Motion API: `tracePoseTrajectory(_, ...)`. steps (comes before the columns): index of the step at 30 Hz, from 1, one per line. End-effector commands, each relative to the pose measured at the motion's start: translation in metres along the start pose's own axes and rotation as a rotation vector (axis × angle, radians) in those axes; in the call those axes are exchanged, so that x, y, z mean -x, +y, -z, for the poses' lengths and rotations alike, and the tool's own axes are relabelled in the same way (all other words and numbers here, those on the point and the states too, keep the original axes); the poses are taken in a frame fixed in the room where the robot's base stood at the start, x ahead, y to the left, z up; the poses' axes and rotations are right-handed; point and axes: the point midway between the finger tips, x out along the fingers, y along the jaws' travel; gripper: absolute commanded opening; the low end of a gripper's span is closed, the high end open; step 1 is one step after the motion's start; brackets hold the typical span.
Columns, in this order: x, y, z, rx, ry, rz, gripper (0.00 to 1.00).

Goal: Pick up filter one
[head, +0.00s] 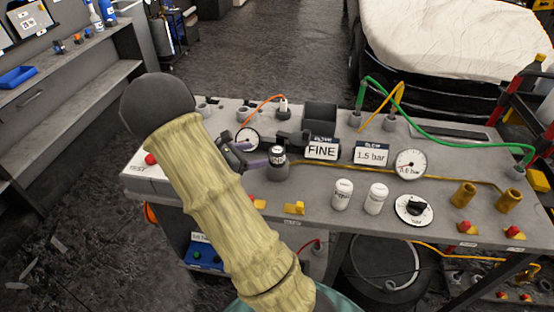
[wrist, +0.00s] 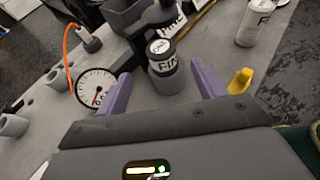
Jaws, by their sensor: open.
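A small canister with a white and dark label (head: 278,154) stands upright in a grey round holder (head: 278,172) on the bench. Two white labelled cylinders stand nearer the front edge, a left one (head: 342,195) and a right one (head: 376,199). I cannot read which is filter one.
A gauge (head: 247,139) stands left of the canister. A "FINE" sign (head: 322,150) and a "1.5 bar" sign (head: 371,154) stand behind and to the right. A larger gauge (head: 410,164), a black knob dial (head: 414,209) and brass fittings (head: 463,194) occupy the right side.

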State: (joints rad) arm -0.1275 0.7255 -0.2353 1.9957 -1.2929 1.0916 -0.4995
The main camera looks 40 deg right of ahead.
Motion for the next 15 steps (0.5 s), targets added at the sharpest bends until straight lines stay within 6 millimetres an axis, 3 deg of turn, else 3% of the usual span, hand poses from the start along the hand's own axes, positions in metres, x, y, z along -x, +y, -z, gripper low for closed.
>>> tracePoseTrajectory(6,-0.028,-0.001,-0.001,0.000,0.000,0.002,0.69)
tracePoseTrajectory(15,-0.028,0.000,0.000,0.000,0.000,-0.001,0.69)
